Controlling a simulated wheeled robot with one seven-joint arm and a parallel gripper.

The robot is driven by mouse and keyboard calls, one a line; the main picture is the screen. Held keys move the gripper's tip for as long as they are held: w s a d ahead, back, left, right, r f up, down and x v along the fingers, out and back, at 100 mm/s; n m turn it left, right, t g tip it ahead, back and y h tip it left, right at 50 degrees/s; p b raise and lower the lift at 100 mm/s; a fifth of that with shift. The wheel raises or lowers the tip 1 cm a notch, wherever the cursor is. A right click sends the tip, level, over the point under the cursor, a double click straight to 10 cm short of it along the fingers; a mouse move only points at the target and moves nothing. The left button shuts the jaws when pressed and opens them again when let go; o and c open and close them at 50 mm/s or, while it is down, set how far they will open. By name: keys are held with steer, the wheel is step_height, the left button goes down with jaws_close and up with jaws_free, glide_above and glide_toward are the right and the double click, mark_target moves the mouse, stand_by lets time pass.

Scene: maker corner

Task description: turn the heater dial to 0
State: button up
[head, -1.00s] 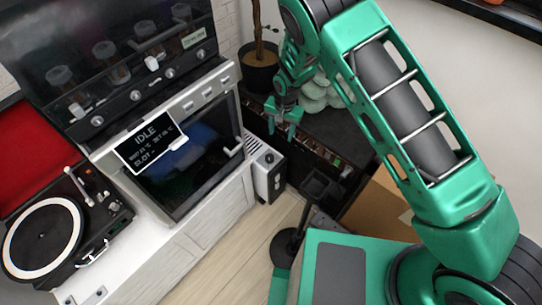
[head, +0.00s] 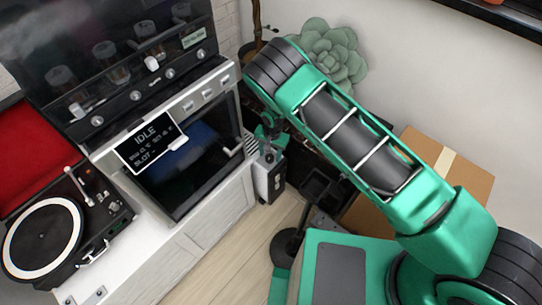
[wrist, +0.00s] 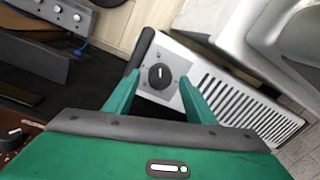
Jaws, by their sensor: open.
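The heater (head: 266,181) is a small white box with a dark front panel on the floor, beside the white cabinet. In the wrist view its dial (wrist: 160,75) is a round black knob with a pale pointer mark, on a grey plate at one end of the slotted white heater body (wrist: 232,101). My gripper (wrist: 156,88) is open and empty, its two green fingers reaching toward the dial from either side of it in the picture. Whether they touch the plate cannot be told. In the head view my gripper is small and partly hidden by my arm, just above the heater.
An oven-like machine with an "IDLE" display (head: 147,142) stands on the white cabinet (head: 215,225) close to the heater's left. A turntable (head: 45,240) is at far left. A cardboard box (head: 455,172) and a succulent (head: 333,52) lie behind my arm.

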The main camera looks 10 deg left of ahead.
steer(key=shift+f, duration=0.7)
steer(key=shift+c, duration=0.3)
steer(key=c, duration=1)
steer(key=shift+d, duration=0.15)
